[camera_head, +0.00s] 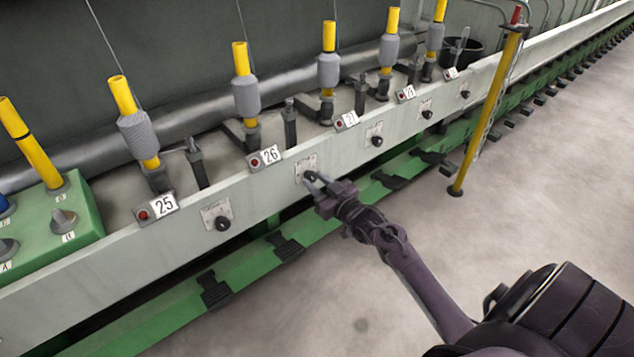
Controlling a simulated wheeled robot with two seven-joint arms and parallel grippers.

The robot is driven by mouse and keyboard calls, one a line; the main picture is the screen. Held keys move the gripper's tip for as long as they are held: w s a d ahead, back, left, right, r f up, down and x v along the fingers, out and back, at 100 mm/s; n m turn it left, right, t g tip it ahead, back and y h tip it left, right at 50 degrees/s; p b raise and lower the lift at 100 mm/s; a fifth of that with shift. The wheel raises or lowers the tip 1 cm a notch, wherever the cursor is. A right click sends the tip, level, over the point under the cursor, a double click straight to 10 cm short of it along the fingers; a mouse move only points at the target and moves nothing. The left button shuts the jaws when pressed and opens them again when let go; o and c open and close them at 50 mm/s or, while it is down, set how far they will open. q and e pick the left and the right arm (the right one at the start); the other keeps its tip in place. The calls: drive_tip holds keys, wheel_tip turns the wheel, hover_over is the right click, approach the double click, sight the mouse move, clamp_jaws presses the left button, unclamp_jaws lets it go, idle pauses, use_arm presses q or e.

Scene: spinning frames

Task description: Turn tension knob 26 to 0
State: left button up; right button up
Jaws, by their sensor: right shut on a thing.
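The tension knob (311,176) is a small dark knob on a pale dial plate (303,168) on the front of the white rail, just right of the sign 26 (271,155). My right gripper (313,179) reaches in from the lower right, with its fingers shut on this knob. The fingers partly cover the knob and dial, and the dial marks are too small to read. My left gripper is not in view.
Other knobs sit along the white rail (120,252), one by sign 25 (222,224) and one by sign 27 (377,141). A yellow post (485,120) stands at the right. The grey floor (560,190) is clear.

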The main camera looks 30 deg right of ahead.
drive_tip(key=shift+n+p, duration=0.35)
drive_tip(key=shift+n, duration=0.65)
drive_tip(key=n, duration=0.2)
drive_tip(key=shift+n+p, duration=0.3)
drive_tip(key=n, duration=0.3)
drive_tip(key=shift+n, duration=0.3)
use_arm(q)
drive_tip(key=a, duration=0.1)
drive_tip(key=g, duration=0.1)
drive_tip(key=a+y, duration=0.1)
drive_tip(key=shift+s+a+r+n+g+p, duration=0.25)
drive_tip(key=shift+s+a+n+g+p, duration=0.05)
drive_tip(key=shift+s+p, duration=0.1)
use_arm(e)
drive_tip(key=shift+n, duration=0.5)
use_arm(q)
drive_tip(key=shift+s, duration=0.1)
use_arm(e)
drive_tip(key=o, duration=1)
